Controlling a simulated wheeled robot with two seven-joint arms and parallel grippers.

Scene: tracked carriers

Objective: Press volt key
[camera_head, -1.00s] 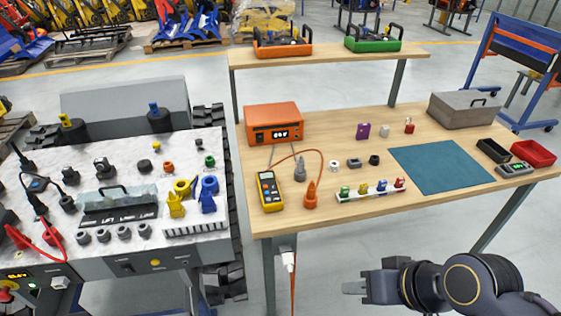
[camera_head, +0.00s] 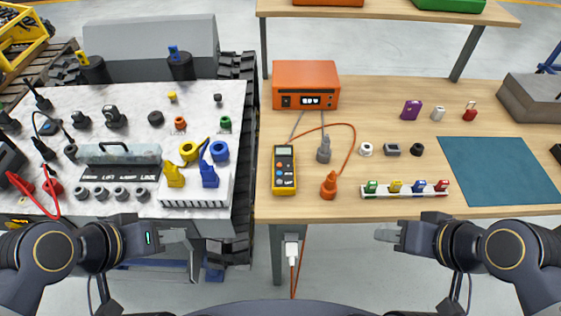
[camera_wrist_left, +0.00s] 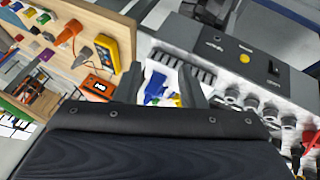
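A yellow multimeter (camera_head: 284,170) with a dark screen and small keys lies near the left front of the wooden table; the key labels are too small to read. It also shows in the left wrist view (camera_wrist_left: 107,53). My left gripper (camera_head: 192,247) is in front of the marble-topped cart, left of and nearer than the multimeter. In the left wrist view its two fingers (camera_wrist_left: 160,85) stand apart with nothing between them. My right gripper (camera_head: 386,235) is in front of the wooden table, right of the multimeter, seen edge-on with nothing visible in it.
An orange box with a lit display (camera_head: 306,86) stands behind the multimeter. An orange plug (camera_head: 329,187) and a grey plug (camera_head: 323,150) are to its right, with an orange cable around them. A white strip of coloured pieces (camera_head: 405,190) lies further right. A gap separates cart and table.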

